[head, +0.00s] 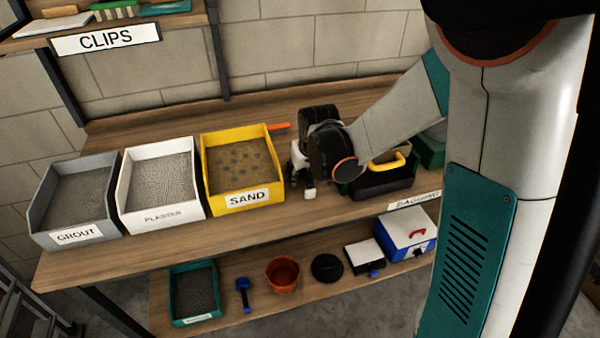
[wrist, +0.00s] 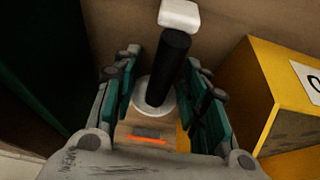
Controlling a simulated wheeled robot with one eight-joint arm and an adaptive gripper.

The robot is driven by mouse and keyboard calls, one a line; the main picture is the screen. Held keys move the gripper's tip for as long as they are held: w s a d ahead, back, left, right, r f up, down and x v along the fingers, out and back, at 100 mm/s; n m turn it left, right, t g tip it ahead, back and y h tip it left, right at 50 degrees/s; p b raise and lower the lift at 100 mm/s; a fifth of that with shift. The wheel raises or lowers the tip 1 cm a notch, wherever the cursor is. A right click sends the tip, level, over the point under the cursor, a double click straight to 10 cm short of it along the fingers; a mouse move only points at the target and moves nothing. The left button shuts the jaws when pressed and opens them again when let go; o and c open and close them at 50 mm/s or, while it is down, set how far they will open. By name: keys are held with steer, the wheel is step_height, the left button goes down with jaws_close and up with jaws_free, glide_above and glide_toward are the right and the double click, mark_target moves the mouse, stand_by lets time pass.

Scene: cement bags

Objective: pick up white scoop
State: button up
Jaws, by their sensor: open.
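The white scoop (wrist: 180,13) shows in the wrist view as a black handle with a white block at its upper end and a white round part (wrist: 143,117) at its lower end. The handle stands between the teal finger pads of my gripper (wrist: 172,75), with gaps visible on both sides. My gripper is open around it. In the head view my gripper (head: 303,178) is over the bench, right of the yellow sand box. A small white end (head: 310,193) shows there at the bench's front; my gripper hides most of the scoop.
The yellow sand box (wrist: 253,95) is close at the right in the wrist view. An orange-marked tool (head: 280,126) lies behind. Plaster (head: 162,218) and grout (head: 78,238) boxes stand left.

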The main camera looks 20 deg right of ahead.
mark_target(304, 170)
jaws_close()
stand_by(0.3)
step_height(304, 170, up, 20)
steer(key=p, duration=0.7)
